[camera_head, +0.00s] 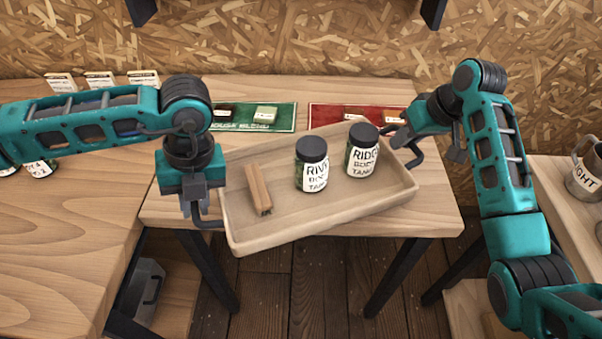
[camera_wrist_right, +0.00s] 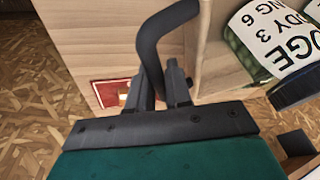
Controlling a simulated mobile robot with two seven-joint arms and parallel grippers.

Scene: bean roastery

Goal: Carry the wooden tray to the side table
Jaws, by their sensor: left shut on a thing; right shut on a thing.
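The wooden tray (camera_head: 290,226) is held at both ends, tilted in the picture with its right end farther back. My left gripper (camera_head: 203,212) is shut on the tray's dark left handle. My right gripper (camera_head: 408,142) is shut on the right handle; in the right wrist view the jaws (camera_wrist_right: 166,88) close around this curved dark bar. In the tray stand two dark-lidded jars, one labelled RIV (camera_head: 312,168) and one labelled RIDG (camera_head: 361,155), both upright. A brown wooden piece (camera_head: 258,190) lies at the tray's left. Whether the tray touches the table below is hard to tell.
A wooden table (camera_head: 440,200) lies under the tray. A wooden counter (camera_head: 60,240) is at left. A mug (camera_head: 584,172) stands on a surface at right.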

